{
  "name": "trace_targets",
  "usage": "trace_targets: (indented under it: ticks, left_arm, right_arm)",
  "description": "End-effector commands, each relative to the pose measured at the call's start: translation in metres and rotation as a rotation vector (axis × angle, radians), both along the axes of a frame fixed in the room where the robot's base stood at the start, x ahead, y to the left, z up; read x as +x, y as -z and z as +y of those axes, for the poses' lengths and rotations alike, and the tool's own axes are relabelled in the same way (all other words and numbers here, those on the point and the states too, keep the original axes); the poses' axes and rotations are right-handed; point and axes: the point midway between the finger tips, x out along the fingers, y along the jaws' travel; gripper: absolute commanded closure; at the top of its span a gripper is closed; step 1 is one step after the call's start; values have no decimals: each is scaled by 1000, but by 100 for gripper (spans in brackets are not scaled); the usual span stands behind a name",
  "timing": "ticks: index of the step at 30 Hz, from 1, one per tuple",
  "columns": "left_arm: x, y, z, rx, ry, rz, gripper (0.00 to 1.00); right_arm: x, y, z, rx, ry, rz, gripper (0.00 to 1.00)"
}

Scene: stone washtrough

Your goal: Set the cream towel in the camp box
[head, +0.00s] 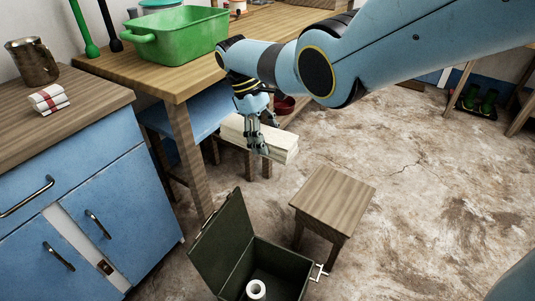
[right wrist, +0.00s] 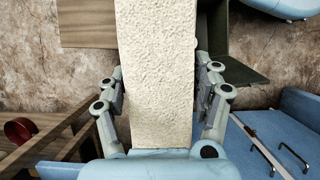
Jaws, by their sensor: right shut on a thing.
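The cream towel (head: 282,144) is a folded, thick, pale block. My right gripper (head: 258,143) is shut on it and holds it in the air, above and beyond the camp box. In the right wrist view the towel (right wrist: 155,70) fills the middle between the two fingers. The camp box (head: 287,262) is dark green and stands on the floor at the bottom of the head view, with its lid (head: 222,245) raised on the left. A white roll-like thing (head: 256,289) is inside it; the box's lower part is cut off. My left gripper is not in view.
A small wooden stool (head: 333,201) stands right beside the box. A wooden table (head: 180,83) with a green tub (head: 181,40) is behind. A blue cabinet (head: 95,200) carries a metal jug (head: 33,62) and a striped cloth (head: 49,98). The floor at right is mostly clear.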

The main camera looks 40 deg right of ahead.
Motion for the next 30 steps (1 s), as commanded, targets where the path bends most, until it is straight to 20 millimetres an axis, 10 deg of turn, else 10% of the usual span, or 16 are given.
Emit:
trace_targets:
  ticks: [9, 18, 30]
  left_arm:
    - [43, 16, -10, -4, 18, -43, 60]
    - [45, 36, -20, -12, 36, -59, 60]
    - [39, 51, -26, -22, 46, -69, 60]
  right_arm:
    - [-37, 167, 17, 8, -993, 17, 78]
    - [-100, 312, 54, 17, -1504, 21, 78]
    - [-137, 389, 77, 4, -1563, 15, 78]
